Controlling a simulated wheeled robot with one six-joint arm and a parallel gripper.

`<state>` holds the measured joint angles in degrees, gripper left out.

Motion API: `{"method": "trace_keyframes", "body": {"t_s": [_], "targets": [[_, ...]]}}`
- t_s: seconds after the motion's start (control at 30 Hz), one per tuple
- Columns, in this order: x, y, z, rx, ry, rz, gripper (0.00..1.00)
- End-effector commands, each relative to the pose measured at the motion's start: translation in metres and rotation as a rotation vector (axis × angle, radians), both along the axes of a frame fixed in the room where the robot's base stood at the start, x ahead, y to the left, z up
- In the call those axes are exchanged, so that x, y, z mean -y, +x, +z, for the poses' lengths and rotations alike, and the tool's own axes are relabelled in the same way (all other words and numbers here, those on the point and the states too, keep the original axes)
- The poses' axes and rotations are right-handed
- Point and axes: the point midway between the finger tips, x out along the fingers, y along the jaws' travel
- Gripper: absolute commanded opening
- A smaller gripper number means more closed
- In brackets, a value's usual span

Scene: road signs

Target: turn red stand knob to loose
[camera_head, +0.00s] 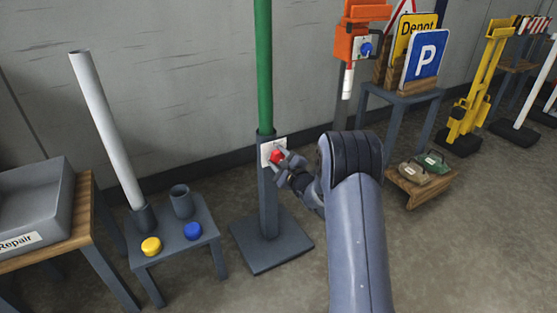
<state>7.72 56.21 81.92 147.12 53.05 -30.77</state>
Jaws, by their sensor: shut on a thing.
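The red knob (276,157) sits on a white plate (266,150) on the front of a dark grey stand (269,200). A green pole (264,70) stands upright in the top of this stand. My gripper (281,161) is at the knob, reaching in from the right, and is shut on it. The fingers cover part of the knob. Any markings on the plate are too small to read, so I cannot tell the knob's setting.
A small grey table (172,243) to the left holds a tilted white tube (105,130), a yellow cap (151,247) and a blue cap (193,231). An orange device (353,45) and a sign rack (402,97) stand at the right. Floor around the stand is clear.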

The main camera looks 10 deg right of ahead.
Motion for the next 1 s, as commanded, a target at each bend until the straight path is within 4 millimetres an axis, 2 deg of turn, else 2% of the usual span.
{"method": "trace_keyframes", "body": {"t_s": [1.0], "targets": [[-0.0013,0.0000,-0.0030,0.299,-0.919,0.001,0.20]]}}
